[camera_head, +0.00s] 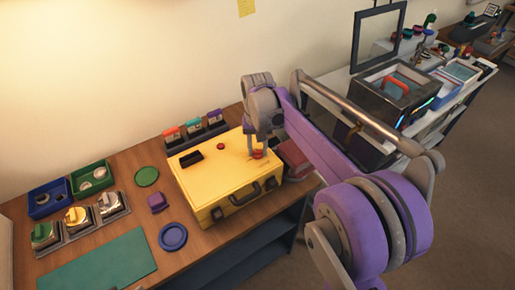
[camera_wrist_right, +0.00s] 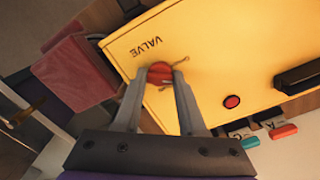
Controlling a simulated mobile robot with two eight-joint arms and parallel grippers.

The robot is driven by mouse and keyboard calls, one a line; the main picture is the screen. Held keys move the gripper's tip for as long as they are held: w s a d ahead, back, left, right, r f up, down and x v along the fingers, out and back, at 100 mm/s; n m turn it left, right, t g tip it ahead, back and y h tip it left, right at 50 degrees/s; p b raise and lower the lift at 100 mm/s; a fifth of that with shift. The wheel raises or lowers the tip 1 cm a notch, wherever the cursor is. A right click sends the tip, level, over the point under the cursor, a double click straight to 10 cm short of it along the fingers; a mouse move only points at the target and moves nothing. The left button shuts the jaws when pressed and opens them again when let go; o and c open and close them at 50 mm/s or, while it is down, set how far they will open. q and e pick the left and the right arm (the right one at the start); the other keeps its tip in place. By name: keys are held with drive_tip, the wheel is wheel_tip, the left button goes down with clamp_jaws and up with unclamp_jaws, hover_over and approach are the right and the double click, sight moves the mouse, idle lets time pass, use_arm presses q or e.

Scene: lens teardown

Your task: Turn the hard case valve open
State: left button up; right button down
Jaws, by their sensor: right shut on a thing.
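The yellow hard case (camera_head: 215,178) lies shut on the wooden table, with a dark handle (camera_head: 244,195) and latches on its front side. Its red valve knob (camera_wrist_right: 160,73) sits on the lid beside the printed word VALVE. My right gripper (camera_wrist_right: 160,78) is shut on the valve knob, with one finger on each side of it. In the head view the right gripper (camera_head: 257,152) comes down onto the lid's right part, and the knob shows low between the fingers. How far the knob is turned cannot be told. My left gripper is not in view.
A red button (camera_wrist_right: 232,101) and a black block (camera_wrist_right: 300,77) are on the lid. A reddish box (camera_head: 293,158) stands right of the case. Left are a blue disc (camera_head: 173,237), a purple block (camera_head: 156,202) and a green mat (camera_head: 97,262). Small coloured-top items (camera_head: 193,130) stand behind.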

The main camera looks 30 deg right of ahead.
sight(258, 151)
drive_tip(key=n, duration=0.6)
drive_tip(key=shift+n, duration=0.3)
idle(0.4)
drive_tip(key=shift+c, duration=2.3)
unclamp_jaws()
drive_tip(key=shift+r, duration=0.15)
wheel_tip(258, 151, up, 11)
drive_tip(key=shift+f, duration=0.2)
